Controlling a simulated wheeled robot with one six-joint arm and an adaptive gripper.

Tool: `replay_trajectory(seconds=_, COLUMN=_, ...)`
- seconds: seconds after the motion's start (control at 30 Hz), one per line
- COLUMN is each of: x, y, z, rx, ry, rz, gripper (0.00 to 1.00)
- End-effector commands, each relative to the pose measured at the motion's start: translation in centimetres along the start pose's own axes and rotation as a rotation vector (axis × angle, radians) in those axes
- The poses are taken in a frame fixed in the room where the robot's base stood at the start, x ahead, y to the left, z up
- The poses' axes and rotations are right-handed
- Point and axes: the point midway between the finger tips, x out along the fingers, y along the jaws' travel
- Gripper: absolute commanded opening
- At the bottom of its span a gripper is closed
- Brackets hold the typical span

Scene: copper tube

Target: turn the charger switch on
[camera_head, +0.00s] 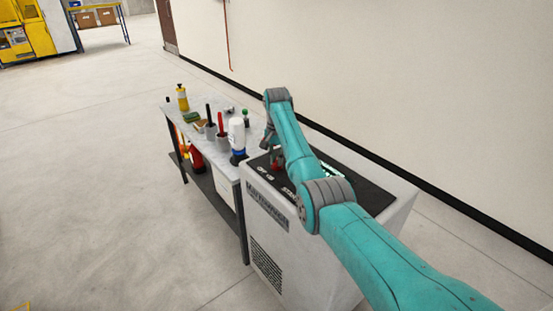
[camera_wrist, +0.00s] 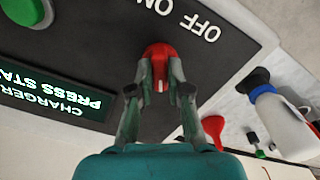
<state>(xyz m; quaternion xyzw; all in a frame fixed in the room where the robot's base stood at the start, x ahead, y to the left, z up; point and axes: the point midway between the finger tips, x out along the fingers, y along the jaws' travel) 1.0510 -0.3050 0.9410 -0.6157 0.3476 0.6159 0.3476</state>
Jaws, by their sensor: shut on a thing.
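The charger is a light grey cabinet (camera_head: 315,265) with a black sloping top panel (camera_head: 368,190). Its switch is a red rotary knob (camera_wrist: 158,52) with a white line, beside the white words OFF and ON. My gripper (camera_wrist: 160,72) is shut on the red knob, one finger on each side. In the head view my gripper (camera_head: 278,160) is at the panel's left part, with a bit of red showing below it. A lit screen (camera_wrist: 60,100) reads CHARGER and PRESS STA, the rest cut off. A green button (camera_wrist: 27,8) is at the wrist view's upper left corner.
A narrow workbench (camera_head: 192,125) stands left of the charger. It holds a white bottle (camera_head: 236,134), a yellow bottle (camera_head: 182,98) and several tools and cups. The wall (camera_head: 400,80) runs behind. The floor at left is clear.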

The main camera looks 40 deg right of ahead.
Motion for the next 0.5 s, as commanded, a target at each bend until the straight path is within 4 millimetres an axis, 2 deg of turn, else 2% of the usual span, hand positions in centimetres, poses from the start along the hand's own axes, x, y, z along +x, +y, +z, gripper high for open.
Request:
replay_trajectory(seconds=0.27, x=-0.03, y=-0.01, z=-0.03, rx=0.002, ry=0.001, rz=-0.001, gripper=0.0)
replay_trajectory(seconds=0.3, x=-0.03, y=-0.01, z=-0.03, rx=0.002, ry=0.001, rz=-0.001, gripper=0.19)
replay_trajectory(seconds=0.4, x=-0.03, y=-0.02, z=-0.02, rx=0.001, ry=0.001, rz=-0.001, gripper=0.42)
replay_trajectory(seconds=0.5, x=-0.03, y=-0.01, z=-0.02, rx=0.001, ry=0.001, rz=0.0, gripper=0.42)
